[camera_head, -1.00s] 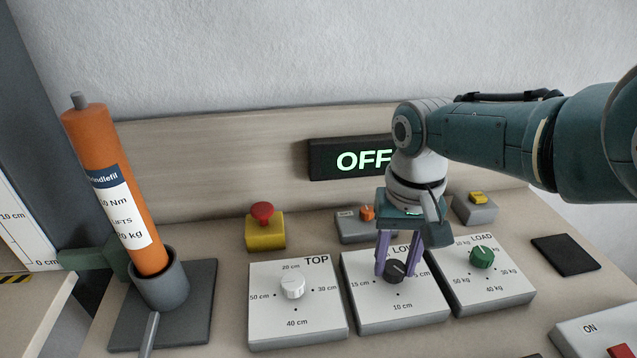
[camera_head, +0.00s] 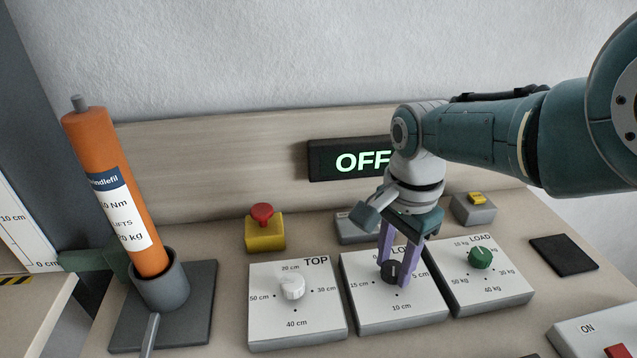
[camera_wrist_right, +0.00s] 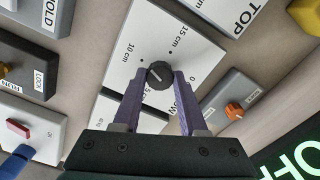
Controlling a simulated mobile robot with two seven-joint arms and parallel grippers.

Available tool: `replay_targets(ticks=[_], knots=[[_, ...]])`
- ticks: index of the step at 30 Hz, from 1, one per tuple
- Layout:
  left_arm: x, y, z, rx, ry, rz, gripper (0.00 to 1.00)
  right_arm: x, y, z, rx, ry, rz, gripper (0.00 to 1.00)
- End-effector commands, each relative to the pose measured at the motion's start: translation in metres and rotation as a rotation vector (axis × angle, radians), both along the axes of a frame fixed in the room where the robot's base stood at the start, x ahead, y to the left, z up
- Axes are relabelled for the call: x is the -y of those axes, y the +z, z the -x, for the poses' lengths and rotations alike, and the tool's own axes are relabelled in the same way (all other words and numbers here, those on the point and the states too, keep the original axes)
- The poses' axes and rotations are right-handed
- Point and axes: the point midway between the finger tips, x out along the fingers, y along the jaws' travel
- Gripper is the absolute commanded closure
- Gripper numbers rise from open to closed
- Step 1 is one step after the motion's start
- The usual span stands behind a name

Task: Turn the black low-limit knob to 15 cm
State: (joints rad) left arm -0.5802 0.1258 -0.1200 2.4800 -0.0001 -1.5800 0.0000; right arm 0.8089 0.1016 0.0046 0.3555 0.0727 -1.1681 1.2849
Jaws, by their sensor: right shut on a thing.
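The black low-limit knob (camera_head: 389,275) sits on the middle white dial panel (camera_head: 375,317), marked 15 cm on its left and 10 cm at its front. My right gripper (camera_head: 396,271) comes down from above, its two purple fingers on either side of the knob and shut on it. In the right wrist view the knob (camera_wrist_right: 158,77) is between the fingertips, with 15 cm, 10 cm and 0 printed around it. A light pointer mark shows on the knob, but I cannot tell its exact reading. The fingers hide part of the panel's title. My left gripper is not in view.
The TOP dial with a white knob (camera_head: 292,288) is on the left, the LOAD dial with a green knob (camera_head: 480,257) on the right. Behind are a red stop button (camera_head: 262,215) and a display reading OFF (camera_head: 350,160). An orange cylinder (camera_head: 110,180) stands far left.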

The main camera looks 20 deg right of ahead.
Motion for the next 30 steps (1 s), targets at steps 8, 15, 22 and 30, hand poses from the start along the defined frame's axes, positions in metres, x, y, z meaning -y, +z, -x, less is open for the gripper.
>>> replay_targets(ticks=[8, 15, 22, 30], knots=[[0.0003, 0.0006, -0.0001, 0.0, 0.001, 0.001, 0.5, -0.0003, 0.0008, -0.0002, 0.0, -0.263, -0.001, 1.0], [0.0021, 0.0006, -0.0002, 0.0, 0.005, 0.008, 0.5, -0.0007, 0.0008, -0.0003, -0.001, -0.491, -0.002, 1.0], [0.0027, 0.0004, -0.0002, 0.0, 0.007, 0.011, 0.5, -0.0008, 0.0007, -0.0003, -0.002, -0.709, -0.002, 1.0], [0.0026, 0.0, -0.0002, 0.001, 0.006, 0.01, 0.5, -0.0005, 0.0007, -0.0003, -0.001, -0.946, -0.002, 1.0]])
